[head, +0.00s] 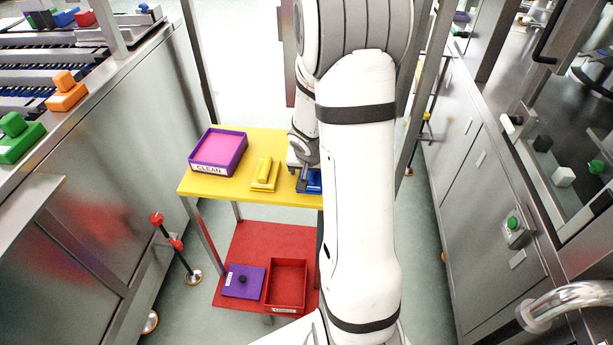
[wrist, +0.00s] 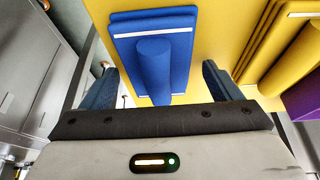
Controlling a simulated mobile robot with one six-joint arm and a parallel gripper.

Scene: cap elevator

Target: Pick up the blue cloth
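The blue cloth (wrist: 154,24) is a flat blue block with a white stripe and a rounded raised handle (wrist: 154,68). It lies on the yellow table (head: 284,142), and only part of it (head: 312,182) shows in the head view, the rest hidden by my arm. My gripper (wrist: 160,85) is open in the wrist view, one finger on each side of the handle with gaps on both sides. I cannot tell how far above the table the fingertips are. Nothing is between the fingers except the handle's near end.
A yellow cloth-like block (head: 264,175) lies left of the blue one. A purple CLEAN box (head: 218,152) stands further left. Below, a red shelf (head: 262,240) holds a red box (head: 286,286) and a purple lid (head: 243,282). Steel cabinets flank both sides.

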